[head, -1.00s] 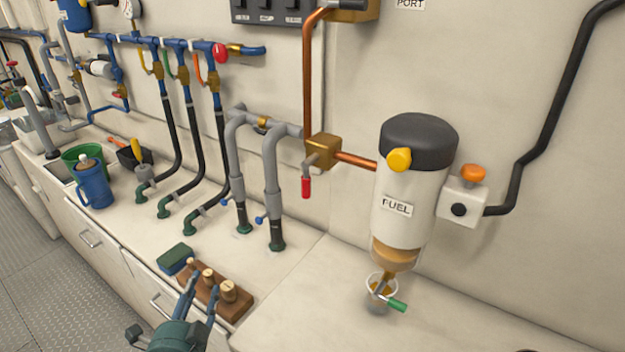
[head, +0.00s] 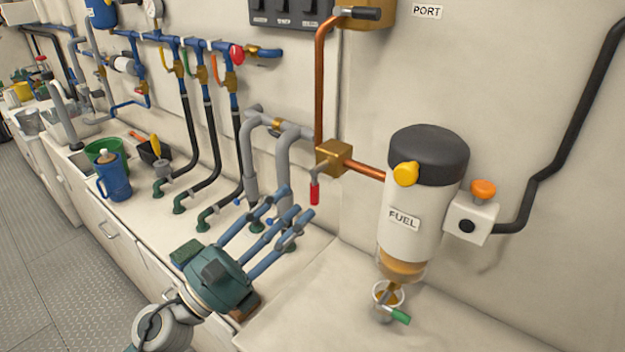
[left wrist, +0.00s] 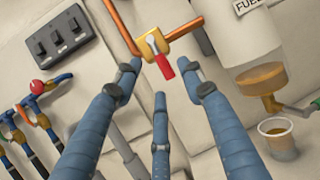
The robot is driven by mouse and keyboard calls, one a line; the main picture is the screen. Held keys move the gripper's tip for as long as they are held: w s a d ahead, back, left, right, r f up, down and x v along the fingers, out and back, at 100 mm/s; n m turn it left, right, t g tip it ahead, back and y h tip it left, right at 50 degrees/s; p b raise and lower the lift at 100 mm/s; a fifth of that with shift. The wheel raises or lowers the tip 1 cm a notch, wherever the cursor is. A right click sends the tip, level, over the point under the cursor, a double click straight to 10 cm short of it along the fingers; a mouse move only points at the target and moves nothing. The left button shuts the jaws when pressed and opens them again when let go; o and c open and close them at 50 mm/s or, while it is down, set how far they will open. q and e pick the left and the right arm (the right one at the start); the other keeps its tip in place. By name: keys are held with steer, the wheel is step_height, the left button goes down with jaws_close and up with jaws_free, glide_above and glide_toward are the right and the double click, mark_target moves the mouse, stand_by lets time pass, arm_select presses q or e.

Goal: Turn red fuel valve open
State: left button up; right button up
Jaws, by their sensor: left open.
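The fuel valve has a brass body (head: 334,157) on a copper pipe, with a red-gripped lever (head: 314,193) hanging down. In the left wrist view the red lever (left wrist: 165,67) hangs from the brass body (left wrist: 153,42), a little beyond the fingertips and between them. My left gripper (head: 284,216) is open and empty, its blue fingers spread and pointing toward the valve from the lower left. In the left wrist view the left gripper (left wrist: 160,90) shows three fingers, apart from the lever. My right gripper is not in view.
The white fuel filter (head: 412,215) stands right of the valve, with a cup (head: 384,297) under its drain. Grey pipes (head: 283,170) rise behind my fingers. A switch panel (head: 285,12) is above. The counter (head: 310,320) at front is clear.

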mark_target(312, 189)
arm_select(q)
steer(key=p+x, duration=0.2)
steer(key=x, duration=0.4)
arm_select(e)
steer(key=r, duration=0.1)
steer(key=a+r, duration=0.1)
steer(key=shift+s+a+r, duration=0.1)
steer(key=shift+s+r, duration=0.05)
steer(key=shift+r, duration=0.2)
arm_select(q)
steer(key=c, duration=1)
jaws_close()
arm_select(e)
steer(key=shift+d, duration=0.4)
